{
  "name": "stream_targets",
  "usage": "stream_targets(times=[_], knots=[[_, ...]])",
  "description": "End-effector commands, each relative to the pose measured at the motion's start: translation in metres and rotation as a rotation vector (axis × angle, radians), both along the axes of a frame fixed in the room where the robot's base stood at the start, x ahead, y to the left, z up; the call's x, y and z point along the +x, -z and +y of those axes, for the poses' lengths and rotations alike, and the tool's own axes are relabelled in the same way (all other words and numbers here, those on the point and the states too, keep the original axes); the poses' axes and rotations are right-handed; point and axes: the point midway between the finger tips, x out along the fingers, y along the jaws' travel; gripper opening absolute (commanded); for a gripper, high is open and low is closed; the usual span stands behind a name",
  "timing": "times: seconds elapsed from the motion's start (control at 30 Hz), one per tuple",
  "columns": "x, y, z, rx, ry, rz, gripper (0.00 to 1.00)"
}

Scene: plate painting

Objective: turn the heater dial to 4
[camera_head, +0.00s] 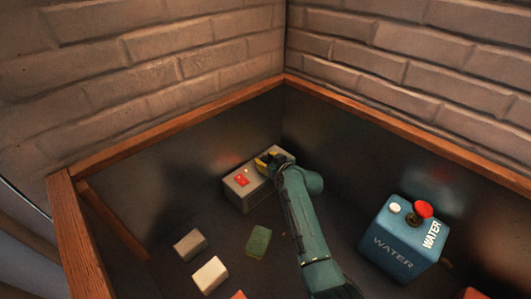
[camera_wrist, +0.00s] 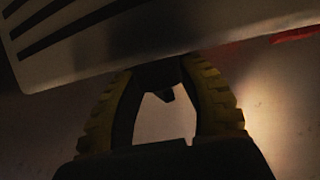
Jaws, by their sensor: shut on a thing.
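The heater is a grey box (camera_head: 243,198) at the far corner of the dark surface, with a red switch (camera_head: 242,181) on its top. My gripper (camera_head: 268,160), with yellow and black fingers, is over the right part of the heater's top. In the wrist view, my gripper (camera_wrist: 166,70) is shut on the dark dial (camera_wrist: 160,75), with one finger on each side of it. The heater's slotted side (camera_wrist: 70,25) fills the upper left there. The dial's mark and numbers cannot be read in either view.
A blue water box (camera_head: 402,240) with a red knob (camera_head: 423,209) stands at the right. A grey block (camera_head: 189,244), a white block (camera_head: 209,275) and a green block (camera_head: 259,241) lie in front of the heater. A wooden rim and brick walls enclose the corner.

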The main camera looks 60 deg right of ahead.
Motion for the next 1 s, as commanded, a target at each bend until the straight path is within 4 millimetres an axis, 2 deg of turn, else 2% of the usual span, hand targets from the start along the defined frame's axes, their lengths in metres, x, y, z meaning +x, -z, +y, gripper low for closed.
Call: stream_targets(times=[0.03, 0.3, 0.73, 0.77, 0.9, 1.0], knots=[[0.000, -0.006, 0.003, 0.008, 0.041, 0.010, 0.05], [-0.003, 0.002, 0.001, 0.005, 0.196, 0.011, 0.05], [-0.001, 0.005, 0.002, 0.003, 0.213, 0.005, 0.05], [-0.002, 0.005, 0.002, 0.003, 0.213, 0.005, 0.47], [-0.001, 0.003, 0.002, 0.001, 0.213, 0.003, 0.70], [-0.001, 0.002, 0.002, 0.000, 0.213, 0.002, 0.70]])
